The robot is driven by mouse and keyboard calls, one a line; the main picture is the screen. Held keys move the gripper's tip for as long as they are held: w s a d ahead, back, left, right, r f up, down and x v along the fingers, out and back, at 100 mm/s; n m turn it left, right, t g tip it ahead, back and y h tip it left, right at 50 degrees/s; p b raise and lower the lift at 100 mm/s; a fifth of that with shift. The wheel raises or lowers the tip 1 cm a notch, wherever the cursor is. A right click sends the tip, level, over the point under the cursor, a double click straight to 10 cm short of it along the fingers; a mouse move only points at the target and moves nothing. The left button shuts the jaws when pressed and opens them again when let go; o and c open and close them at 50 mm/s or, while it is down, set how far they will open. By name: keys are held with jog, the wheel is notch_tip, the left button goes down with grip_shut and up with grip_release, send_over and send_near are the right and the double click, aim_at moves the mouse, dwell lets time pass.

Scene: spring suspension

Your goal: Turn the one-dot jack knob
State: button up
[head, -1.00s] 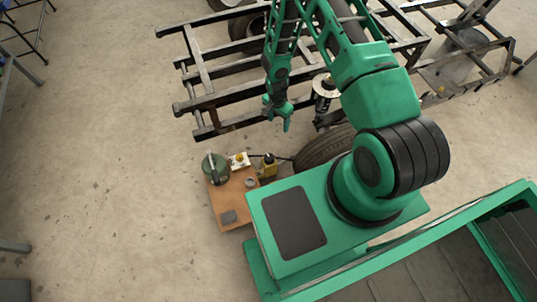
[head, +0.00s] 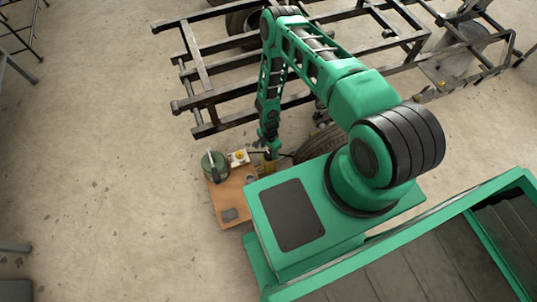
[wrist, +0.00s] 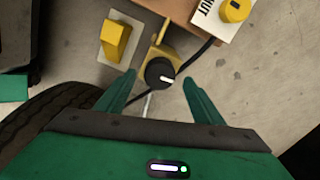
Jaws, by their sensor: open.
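A black round knob (wrist: 160,73) with a white pointer line sits on a yellow bracket (wrist: 166,50) in the wrist view. I cannot make out any dot marking on it. My gripper (wrist: 158,78) is open, with one green finger on each side of the knob; whether they touch it I cannot tell. In the head view my gripper (head: 270,151) points down over the yellow jack part (head: 268,168) at the corner of the brown board (head: 228,203), mostly covering the knob.
A white box with a yellow knob (wrist: 235,10) and a yellow block (wrist: 115,40) on a pale plate lie nearby. A green pot-like object (head: 214,166) stands on the board. A tyre (wrist: 62,112) and dark metal frame (head: 215,98) are close by. Floor on the left is open.

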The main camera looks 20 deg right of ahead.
aim_at(269, 153)
jog(key=shift+f, duration=2.15)
jog(key=c, duration=1.1)
